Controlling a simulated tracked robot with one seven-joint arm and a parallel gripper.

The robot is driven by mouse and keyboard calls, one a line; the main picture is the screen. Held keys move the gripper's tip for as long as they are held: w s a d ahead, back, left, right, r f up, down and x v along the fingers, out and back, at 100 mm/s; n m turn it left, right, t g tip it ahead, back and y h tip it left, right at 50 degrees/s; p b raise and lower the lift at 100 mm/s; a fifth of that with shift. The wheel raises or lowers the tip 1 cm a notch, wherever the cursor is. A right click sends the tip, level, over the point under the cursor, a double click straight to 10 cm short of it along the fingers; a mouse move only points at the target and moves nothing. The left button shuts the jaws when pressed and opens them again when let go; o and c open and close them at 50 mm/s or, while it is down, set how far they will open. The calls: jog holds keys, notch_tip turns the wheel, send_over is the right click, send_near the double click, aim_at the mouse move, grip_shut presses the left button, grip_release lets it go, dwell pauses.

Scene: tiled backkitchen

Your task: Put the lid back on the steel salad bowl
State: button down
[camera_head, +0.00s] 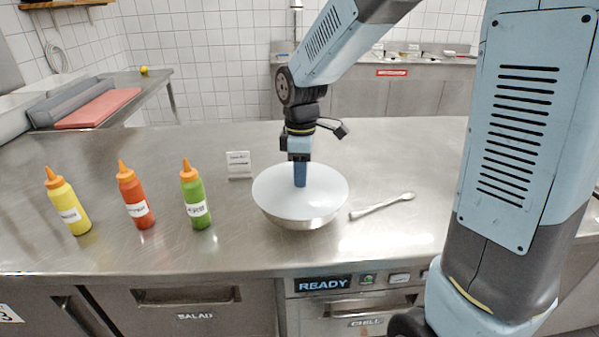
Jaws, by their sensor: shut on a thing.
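The steel salad bowl (301,220) stands on the steel counter, right of the bottles. The white round lid (325,193) lies over the bowl's top and covers its opening; it looks about level. Whether its rim is seated all round cannot be told from here. My gripper (300,181) points straight down at the lid's middle. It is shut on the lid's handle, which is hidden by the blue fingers.
Yellow (68,205), red (135,198) and green (195,197) squeeze bottles stand to the left. A small white label card (239,165) stands behind the bowl at left. A spoon (382,206) lies close at right. The counter (400,150) is clear behind.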

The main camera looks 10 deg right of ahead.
jog(key=c, duration=0.8)
grip_release()
jog(key=shift+o, duration=0.5)
jog(key=o, duration=0.4)
jog(key=shift+o, duration=0.2)
jog(key=shift+r, duration=3.5)
jog(key=shift+c, duration=0.5)
grip_shut()
